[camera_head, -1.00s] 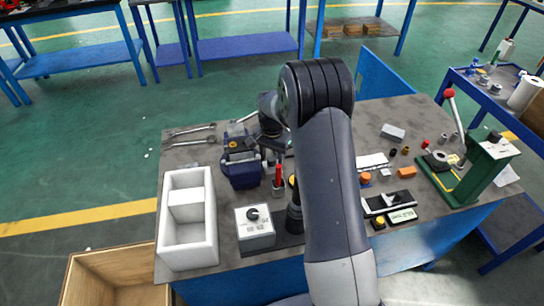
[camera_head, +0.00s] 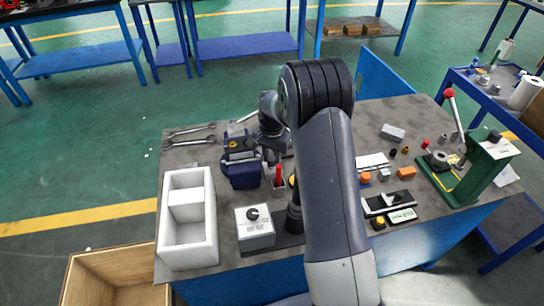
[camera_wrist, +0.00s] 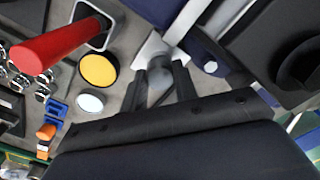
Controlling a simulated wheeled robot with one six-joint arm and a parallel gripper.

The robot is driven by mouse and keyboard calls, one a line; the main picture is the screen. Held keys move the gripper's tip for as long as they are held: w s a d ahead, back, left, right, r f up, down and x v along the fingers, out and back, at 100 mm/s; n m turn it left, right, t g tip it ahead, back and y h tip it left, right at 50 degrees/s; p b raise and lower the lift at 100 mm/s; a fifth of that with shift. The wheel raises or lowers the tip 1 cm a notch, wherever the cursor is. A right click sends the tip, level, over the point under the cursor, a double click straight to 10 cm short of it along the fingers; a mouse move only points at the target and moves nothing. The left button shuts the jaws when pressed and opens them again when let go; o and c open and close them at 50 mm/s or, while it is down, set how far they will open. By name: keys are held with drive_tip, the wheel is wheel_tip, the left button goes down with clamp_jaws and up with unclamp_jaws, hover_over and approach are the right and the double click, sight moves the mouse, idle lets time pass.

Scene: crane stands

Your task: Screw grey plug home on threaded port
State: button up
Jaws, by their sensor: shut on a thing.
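In the wrist view, the dark fingers of my gripper (camera_wrist: 160,88) are closed around a small grey rounded piece, which I take to be the grey plug (camera_wrist: 159,72). A pale square block (camera_wrist: 153,48) sits just beyond the plug; the threaded port is not clearly visible, and I cannot tell how far the plug is seated. In the head view, my gripper (camera_head: 273,150) is low over the bench beside the dark blue vise (camera_head: 242,172), partly hidden by my own wrist.
A red-handled tool (camera_wrist: 48,47) stands close by in a square holder, with a yellow disc (camera_wrist: 98,69) beside it. A white open bin (camera_head: 188,245) and a grey box with a knob (camera_head: 255,232) are nearer. A green lever press (camera_head: 474,178) stands at right.

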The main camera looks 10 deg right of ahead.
drive_tip(key=m, duration=0.5)
clamp_jaws()
drive_tip(key=shift+m, duration=0.4)
drive_tip(key=m, duration=0.4)
drive_tip(key=shift+m, duration=0.3)
drive_tip(key=shift+m, duration=0.7)
drive_tip(key=m, duration=0.3)
drive_tip(key=shift+m, duration=0.4)
